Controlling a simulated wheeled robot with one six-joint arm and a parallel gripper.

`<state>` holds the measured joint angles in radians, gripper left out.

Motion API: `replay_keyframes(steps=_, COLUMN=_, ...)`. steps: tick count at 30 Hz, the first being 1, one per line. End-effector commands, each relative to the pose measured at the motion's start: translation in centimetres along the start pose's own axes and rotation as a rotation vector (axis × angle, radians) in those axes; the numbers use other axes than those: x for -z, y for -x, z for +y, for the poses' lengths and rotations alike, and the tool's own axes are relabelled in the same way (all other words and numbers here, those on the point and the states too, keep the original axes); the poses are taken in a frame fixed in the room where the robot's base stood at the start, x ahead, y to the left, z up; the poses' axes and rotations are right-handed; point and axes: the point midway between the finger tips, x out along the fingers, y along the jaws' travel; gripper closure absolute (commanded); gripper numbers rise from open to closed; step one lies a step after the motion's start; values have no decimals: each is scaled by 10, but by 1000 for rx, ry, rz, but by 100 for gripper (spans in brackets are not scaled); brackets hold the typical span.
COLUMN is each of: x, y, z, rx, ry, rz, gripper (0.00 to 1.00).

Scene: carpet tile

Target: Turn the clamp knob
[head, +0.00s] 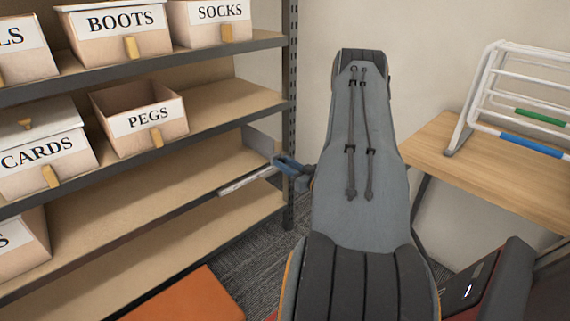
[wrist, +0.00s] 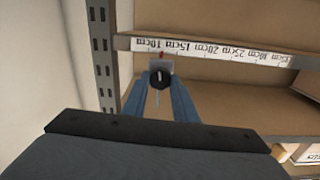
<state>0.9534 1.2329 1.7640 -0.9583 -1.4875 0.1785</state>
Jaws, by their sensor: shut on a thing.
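The clamp knob (wrist: 158,79) is a small round black knob with a pale mark, in the wrist view. It sits on a grey clamp (wrist: 160,65) at the shelf's front edge, with a small red pointer above it. A white scale strip (wrist: 210,50) with centimetre marks runs along that edge; it also shows in the head view (head: 247,180). My gripper (wrist: 162,86) has its blue fingers shut on the knob, one on each side. In the head view my gripper (head: 279,161) is at the shelf's right end, and the knob is hidden there.
Labelled boxes, such as PEGS (head: 148,119) and BOOTS (head: 122,26), stand on the shelves. A grey post (head: 291,90) is close by my gripper. A wooden table (head: 440,140) with a white drying rack (head: 468,100) stands right. An orange surface (head: 195,297) lies low in front.

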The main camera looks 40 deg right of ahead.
Motion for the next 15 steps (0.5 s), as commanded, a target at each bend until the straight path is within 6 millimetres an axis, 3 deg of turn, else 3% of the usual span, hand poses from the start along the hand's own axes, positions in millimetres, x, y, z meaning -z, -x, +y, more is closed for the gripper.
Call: replay_keyframes(steps=15, x=0, y=1, z=-2, rx=1, ry=458, rz=-2, gripper=97)
